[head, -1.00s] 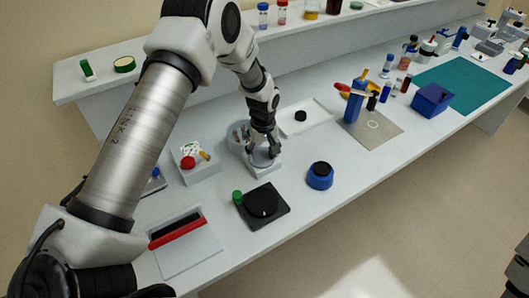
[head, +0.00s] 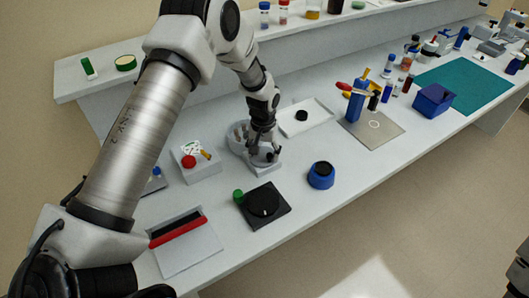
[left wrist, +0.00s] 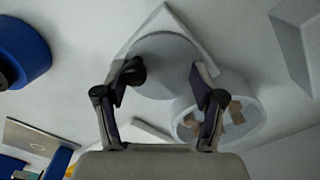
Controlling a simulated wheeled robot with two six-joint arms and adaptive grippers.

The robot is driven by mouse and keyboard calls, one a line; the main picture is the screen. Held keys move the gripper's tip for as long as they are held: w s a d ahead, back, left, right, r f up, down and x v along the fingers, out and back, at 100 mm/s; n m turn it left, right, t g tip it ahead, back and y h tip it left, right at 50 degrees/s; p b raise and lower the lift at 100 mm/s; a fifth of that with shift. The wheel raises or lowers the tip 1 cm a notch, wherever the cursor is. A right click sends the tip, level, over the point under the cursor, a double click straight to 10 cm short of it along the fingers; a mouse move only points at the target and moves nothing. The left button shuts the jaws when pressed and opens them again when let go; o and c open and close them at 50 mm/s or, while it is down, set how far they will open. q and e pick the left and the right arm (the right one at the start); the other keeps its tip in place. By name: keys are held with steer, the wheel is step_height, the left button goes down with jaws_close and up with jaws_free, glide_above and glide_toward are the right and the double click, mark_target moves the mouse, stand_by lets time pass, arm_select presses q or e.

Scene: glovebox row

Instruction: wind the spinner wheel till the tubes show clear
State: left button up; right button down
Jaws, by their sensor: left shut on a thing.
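The spinner (head: 262,171) is a pale grey unit on the bench, left of centre in the head view. Its grey wheel (left wrist: 165,72) has a black knob (left wrist: 132,72) near its edge. A round cup (left wrist: 258,112) beside it holds several brownish tubes (left wrist: 235,112); whether they are clear or cloudy I cannot tell. My left gripper (head: 262,150) reaches down over the wheel. In the left wrist view its fingers (left wrist: 160,85) stand apart on either side of the wheel, shut on it, with the knob by the left finger.
A black dial block (head: 264,205) and a blue round pot (head: 321,176) stand in front. A white box with a red button (head: 188,162) is to the left. A white tray (head: 312,128) lies behind to the right. The bench front right of the blue pot is bare.

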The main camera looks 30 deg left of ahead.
mark_target(261, 156)
arm_select(q)
steer(key=shift+s+f, duration=0.2)
steer(key=o, duration=1.3)
steer(key=shift+a, duration=0.15)
steer(key=shift+c, duration=0.2)
steer(key=shift+w+a, duration=0.1)
steer(key=shift+a, duration=0.2)
steer(key=shift+w+d+r, duration=0.1)
steer(key=shift+d+r, duration=0.15)
steer(key=shift+r, duration=0.15)
step_height(261, 156, up, 11)
steer(key=shift+a, duration=0.2)
arm_select(e)
steer(key=shift+a, duration=0.15)
